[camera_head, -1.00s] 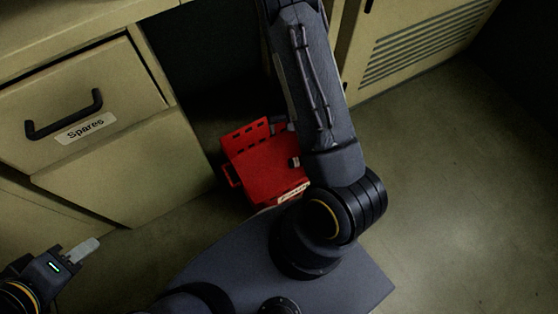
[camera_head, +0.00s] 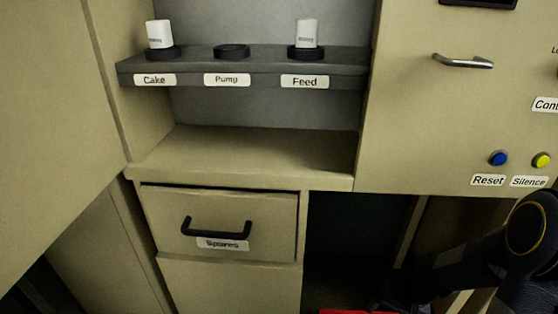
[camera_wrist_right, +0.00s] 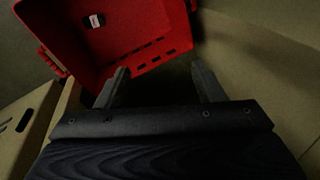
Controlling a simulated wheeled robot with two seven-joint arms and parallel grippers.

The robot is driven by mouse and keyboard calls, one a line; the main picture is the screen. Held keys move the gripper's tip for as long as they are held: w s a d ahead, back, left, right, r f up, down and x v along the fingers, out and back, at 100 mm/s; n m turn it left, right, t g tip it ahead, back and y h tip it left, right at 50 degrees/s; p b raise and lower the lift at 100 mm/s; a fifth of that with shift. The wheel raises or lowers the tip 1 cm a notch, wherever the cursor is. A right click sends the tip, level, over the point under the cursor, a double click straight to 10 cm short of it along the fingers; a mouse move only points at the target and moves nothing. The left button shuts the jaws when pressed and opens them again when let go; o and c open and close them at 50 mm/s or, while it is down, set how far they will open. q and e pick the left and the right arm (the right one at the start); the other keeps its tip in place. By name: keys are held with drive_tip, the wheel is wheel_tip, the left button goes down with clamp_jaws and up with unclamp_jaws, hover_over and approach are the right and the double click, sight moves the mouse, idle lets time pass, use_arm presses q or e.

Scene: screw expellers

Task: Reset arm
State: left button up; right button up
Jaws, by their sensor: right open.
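My right arm (camera_head: 500,250) comes in at the lower right of the head view, and its gripper is not clear there against the dark opening under the counter. In the right wrist view my right gripper (camera_wrist_right: 161,82) has its two fingers apart with nothing between them. A red box (camera_wrist_right: 130,35) lies just beyond the fingertips. A small dark item with a white and red mark (camera_wrist_right: 95,20) shows inside it. Only a red edge (camera_head: 345,311) of the box shows at the bottom of the head view. My left gripper is not in view.
A grey shelf (camera_head: 290,62) holds white containers at Cake (camera_head: 159,34) and Feed (camera_head: 307,33); the Pump holder (camera_head: 232,51) is empty. The Spares drawer (camera_head: 270,215) is shut. Reset (camera_head: 498,158) and Silence (camera_head: 541,160) buttons are on the right panel.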

drive_tip(key=s+a+r+n+t+y, duration=0.1)
drive_tip(key=s+a+r, duration=0.15)
drive_tip(key=r, duration=0.45)
drive_tip(key=s+a+r+t+y, duration=0.1)
drive_tip(key=s+a+r, duration=0.15)
drive_tip(key=r, duration=0.45)
drive_tip(key=s+a+r+n+t, duration=0.25)
drive_tip(key=s+r, duration=0.35)
drive_tip(key=s, duration=0.6)
wheel_tip(320, 180, up, 32)
drive_tip(key=p, duration=3.2)
drive_tip(key=shift+w+a+g+h, duration=0.15)
drive_tip(key=shift+g+h, duration=0.2)
drive_tip(key=shift+h, duration=0.05)
drive_tip(key=shift+f+m, duration=0.15)
drive_tip(key=shift+m, duration=0.1)
